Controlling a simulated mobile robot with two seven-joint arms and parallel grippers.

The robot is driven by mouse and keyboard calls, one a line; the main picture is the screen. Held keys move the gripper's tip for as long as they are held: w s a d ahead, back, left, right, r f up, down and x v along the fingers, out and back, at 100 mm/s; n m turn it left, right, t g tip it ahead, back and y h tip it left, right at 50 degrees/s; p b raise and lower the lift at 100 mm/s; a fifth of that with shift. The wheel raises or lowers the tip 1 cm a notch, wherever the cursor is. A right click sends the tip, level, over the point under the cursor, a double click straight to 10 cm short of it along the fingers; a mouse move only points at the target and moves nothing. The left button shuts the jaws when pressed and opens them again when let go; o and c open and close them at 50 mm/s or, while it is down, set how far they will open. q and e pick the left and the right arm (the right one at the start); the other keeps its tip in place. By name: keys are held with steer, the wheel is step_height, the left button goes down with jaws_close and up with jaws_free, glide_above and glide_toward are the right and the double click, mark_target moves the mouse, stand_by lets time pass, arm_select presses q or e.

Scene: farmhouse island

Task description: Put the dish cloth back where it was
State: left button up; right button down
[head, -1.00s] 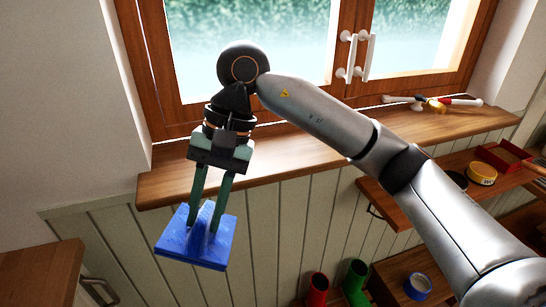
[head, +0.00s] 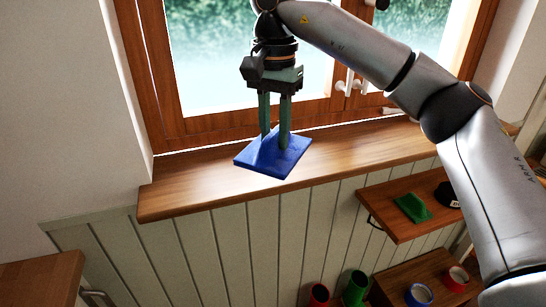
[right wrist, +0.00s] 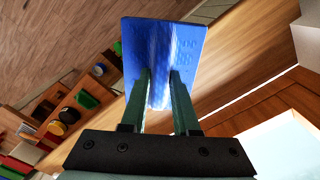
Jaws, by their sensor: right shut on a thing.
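The blue dish cloth (head: 287,161) is a flat square with a pinched ridge in its middle. My right gripper (head: 274,140) is shut on that ridge, and the cloth hangs level below the fingers. In the head view the cloth shows in front of the wooden window sill (head: 180,188); I cannot tell whether it touches the sill. In the right wrist view the cloth (right wrist: 185,45) spreads out past both green fingers (right wrist: 160,88). My left gripper is not in view.
The sill is bare left of the cloth. The closed window stands behind it. At the lower right a shelf holds a green cloth-like item (head: 412,208) and a dark round item (head: 447,194). Red (head: 319,294) and green (head: 355,287) cylinders stand below.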

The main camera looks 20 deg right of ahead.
mark_target(274, 129)
steer(key=w, duration=0.1)
steer(key=w+d+f+p, duration=0.1)
steer(key=w, duration=0.2)
steer(key=shift+d+f, duration=0.3)
steer(key=w+f, duration=0.1)
steer(key=w+d+f, duration=0.1)
steer(key=f, duration=0.1)
steer(key=f+p, duration=0.1)
steer(key=shift+w+d+f, duration=0.15)
steer(key=shift+w, duration=0.25)
steer(key=shift+w+d+f, duration=0.15)
steer(key=shift+w+f, duration=0.35)
steer(key=shift+f, duration=0.2)
steer(key=shift+w+d+f+p, duration=0.1)
steer(key=shift+f+p, duration=0.2)
steer(key=shift+f, duration=1.4)
steer(key=shift+f, duration=0.1)
steer(key=c, duration=0.7)
jaws_free()
steer(key=shift+o, duration=0.2)
